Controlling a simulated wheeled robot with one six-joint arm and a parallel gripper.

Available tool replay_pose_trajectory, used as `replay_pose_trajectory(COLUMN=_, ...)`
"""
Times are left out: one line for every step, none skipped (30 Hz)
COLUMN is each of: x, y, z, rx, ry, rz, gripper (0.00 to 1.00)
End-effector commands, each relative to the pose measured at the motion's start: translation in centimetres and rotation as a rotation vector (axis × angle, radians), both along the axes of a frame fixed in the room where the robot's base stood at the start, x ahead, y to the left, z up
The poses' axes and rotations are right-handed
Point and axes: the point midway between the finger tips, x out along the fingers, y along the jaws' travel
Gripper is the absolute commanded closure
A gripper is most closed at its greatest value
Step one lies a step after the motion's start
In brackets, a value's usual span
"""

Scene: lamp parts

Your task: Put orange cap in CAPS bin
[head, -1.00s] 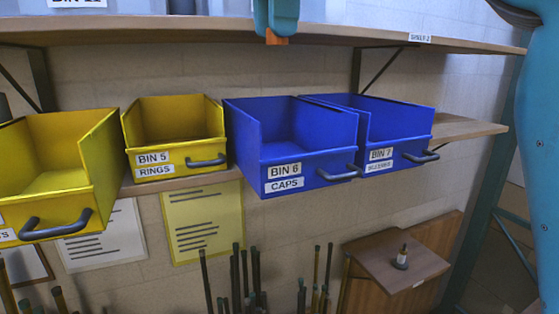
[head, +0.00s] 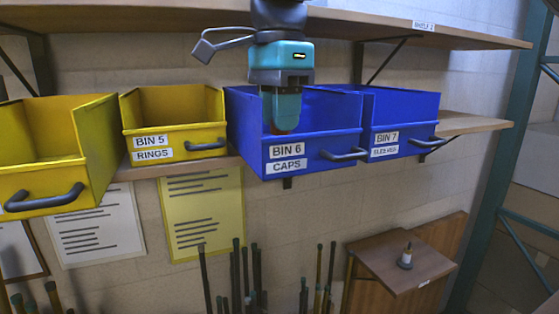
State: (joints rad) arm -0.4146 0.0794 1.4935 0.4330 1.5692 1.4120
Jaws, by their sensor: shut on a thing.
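The blue CAPS bin (head: 318,150), labelled BIN 6, sits on the lower shelf, its open top showing. My gripper (head: 282,127) points straight down in the bin's opening, behind its front wall and toward its left side.
Blue BIN 7 (head: 403,130) stands right against the CAPS bin. Yellow BIN 5, RINGS (head: 165,143), is to the left, with another yellow bin (head: 50,165) beyond. The upper shelf (head: 430,27) runs behind my arm. A small wooden stand (head: 415,265) is below right.

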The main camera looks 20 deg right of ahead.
Motion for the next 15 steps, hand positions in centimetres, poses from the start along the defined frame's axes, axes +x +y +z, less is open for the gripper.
replay_pose_trajectory(x=0.0, y=0.0, z=-0.4, rx=0.001, ry=-0.001, rz=0.000, gripper=0.99)
replay_pose_trajectory(x=0.0, y=0.0, z=-0.4, rx=0.001, ry=-0.001, rz=-0.001, gripper=0.99)
replay_pose_trajectory(x=0.0, y=0.0, z=-0.5, rx=0.001, ry=-0.001, rz=-0.001, gripper=0.99)
replay_pose_trajectory(x=0.0, y=0.0, z=-0.7, rx=0.001, ry=-0.001, rz=-0.001, gripper=0.99)
replay_pose_trajectory(x=0.0, y=0.0, z=-0.9, rx=0.001, ry=-0.001, rz=-0.001, gripper=0.99)
replay_pose_trajectory(x=0.0, y=0.0, z=-1.3, rx=0.001, ry=-0.001, rz=-0.001, gripper=0.99)
replay_pose_trajectory(x=0.0, y=0.0, z=-1.7, rx=0.001, ry=-0.001, rz=-0.001, gripper=0.99)
replay_pose_trajectory(x=0.0, y=0.0, z=-2.2, rx=0.001, ry=-0.001, rz=-0.001, gripper=0.99)
replay_pose_trajectory(x=0.0, y=0.0, z=-2.8, rx=0.001, ry=0.000, rz=-0.001, gripper=0.99)
replay_pose_trajectory(x=0.0, y=0.0, z=-3.3, rx=0.001, ry=0.000, rz=-0.001, gripper=0.99)
replay_pose_trajectory(x=0.0, y=0.0, z=-3.7, rx=0.001, ry=-0.001, rz=-0.001, gripper=0.99)
replay_pose_trajectory(x=0.0, y=0.0, z=-4.3, rx=0.001, ry=-0.001, rz=-0.001, gripper=0.99)
replay_pose_trajectory(x=0.0, y=0.0, z=-4.6, rx=0.001, ry=-0.001, rz=-0.001, gripper=0.99)
replay_pose_trajectory(x=0.0, y=0.0, z=-4.7, rx=0.001, ry=-0.001, rz=-0.001, gripper=0.99)
replay_pose_trajectory(x=0.0, y=0.0, z=-4.8, rx=0.001, ry=-0.001, rz=0.000, gripper=0.99)
